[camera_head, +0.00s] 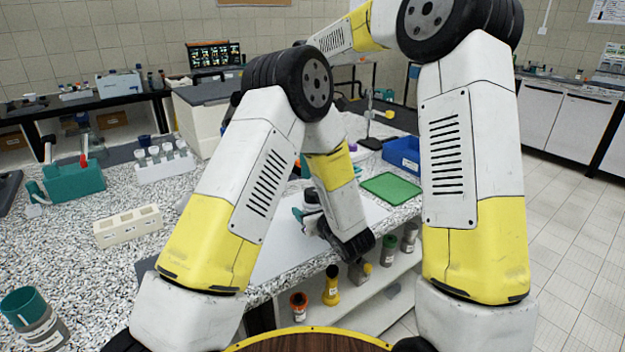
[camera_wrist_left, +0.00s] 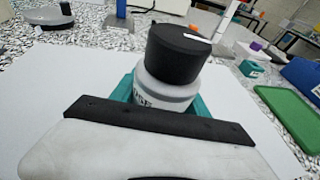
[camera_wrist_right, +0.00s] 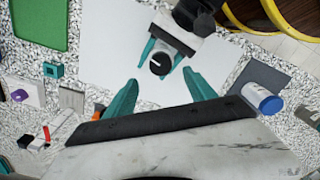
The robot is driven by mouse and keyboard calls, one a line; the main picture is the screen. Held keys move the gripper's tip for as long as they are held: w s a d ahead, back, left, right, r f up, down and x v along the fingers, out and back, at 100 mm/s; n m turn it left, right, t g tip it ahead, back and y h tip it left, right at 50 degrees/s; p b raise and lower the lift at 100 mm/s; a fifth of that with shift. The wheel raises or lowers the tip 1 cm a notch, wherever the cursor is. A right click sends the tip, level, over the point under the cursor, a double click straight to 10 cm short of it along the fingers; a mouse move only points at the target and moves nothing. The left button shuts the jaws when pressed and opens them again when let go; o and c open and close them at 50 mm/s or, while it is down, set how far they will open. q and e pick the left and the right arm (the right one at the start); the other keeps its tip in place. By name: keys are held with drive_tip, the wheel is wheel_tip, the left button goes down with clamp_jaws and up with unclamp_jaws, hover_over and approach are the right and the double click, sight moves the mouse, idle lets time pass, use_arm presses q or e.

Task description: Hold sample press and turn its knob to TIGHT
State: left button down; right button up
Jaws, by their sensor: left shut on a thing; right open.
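The sample press shows in the left wrist view as a pale grey body (camera_wrist_left: 168,92) with a thick black knob (camera_wrist_left: 180,53) on top. A white line marks the knob, and part of a word ending in "OSE" shows on the body. My left gripper (camera_wrist_left: 163,97) is shut on the body, a teal finger on each side. In the right wrist view, the knob (camera_wrist_right: 160,64) faces the camera beyond the teal fingertips of my right gripper (camera_wrist_right: 161,79). That gripper is open and empty, apart from the knob. In the head view my arms largely hide the press and right gripper.
A white sheet (camera_wrist_right: 105,45) lies under the press on the speckled bench. A green mat (camera_head: 391,188) and blue bin (camera_head: 402,154) stand at its right. A blue-capped jar (camera_wrist_right: 263,99) is close to the right gripper. Several bottles stand on the shelf below.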

wheel_tip(320, 180, up, 4)
drive_tip(key=shift+f, duration=0.1)
idle(0.5)
use_arm(q)
drive_tip(key=shift+c, duration=2.3)
unclamp_jaws()
